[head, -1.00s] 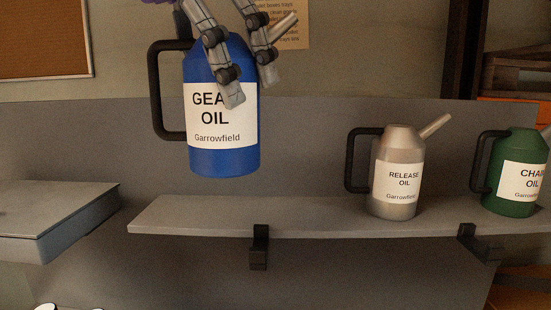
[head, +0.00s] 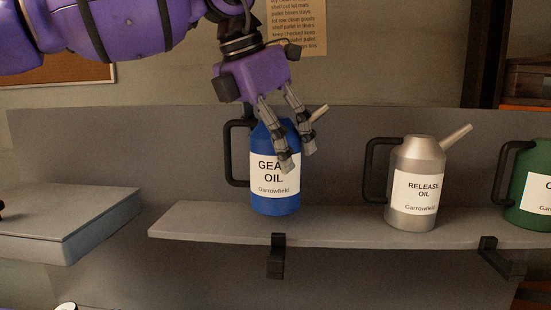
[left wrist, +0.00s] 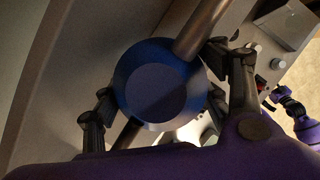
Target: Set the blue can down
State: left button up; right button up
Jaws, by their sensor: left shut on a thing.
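The blue can (head: 275,203), labelled "GEAR OIL" with part of the word covered by a finger, is upright at the left part of the grey shelf (head: 340,226). Its base appears at the level of the shelf top; I cannot tell for sure whether it touches. My left gripper (head: 296,160) reaches down from above and is shut on the can's upper body. In the left wrist view the blue can (left wrist: 158,82) shows from above between the two fingers, with its spout pointing up and right. My right gripper is not in the head view.
A silver can (head: 414,205), labelled "RELEASE OIL", stands to the right on the shelf, its handle facing the blue can. A green can (head: 530,200) stands farther right. A grey box-like surface (head: 70,215) is at left. Bare shelf lies between the blue and silver cans.

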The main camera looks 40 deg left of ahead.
pick_arm(q)
notch_tip(320, 180, down, 2)
jog(key=shift+f, duration=0.2)
jog(key=o, duration=2.1)
jog(key=shift+s+f, duration=0.1)
jog(key=shift+f, duration=0.1)
jog(key=shift+c, duration=0.2)
jog(key=shift+r, duration=0.1)
jog(key=shift+r, duration=0.25)
jog(key=v, duration=1.1)
jog(key=shift+r, duration=0.25)
jog(key=shift+s, duration=0.15)
